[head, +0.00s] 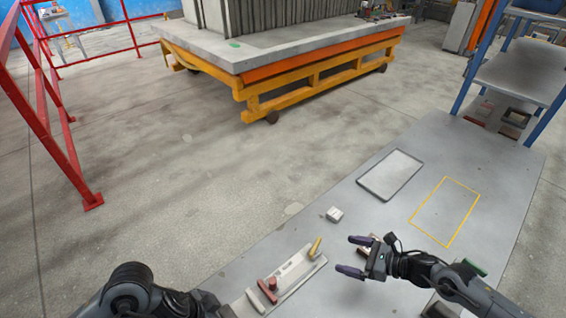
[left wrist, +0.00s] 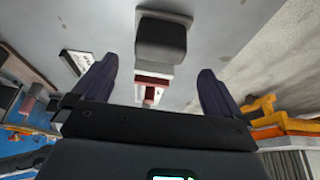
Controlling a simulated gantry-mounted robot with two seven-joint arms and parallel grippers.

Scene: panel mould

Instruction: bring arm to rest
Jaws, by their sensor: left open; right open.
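My right gripper (head: 350,256) is open and empty above the grey table (head: 330,240), its fingers pointing left. A dark block (left wrist: 161,38) and a dark red and white piece (left wrist: 150,92) show beyond and between the fingers.
A pale fixture (head: 297,268) with a red part and a yellow handle lies left of the right gripper. A small white block (head: 334,214), a grey panel (head: 390,174) and a yellow outline (head: 445,212) are farther back. A blue-posted shelf (head: 520,70) stands right.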

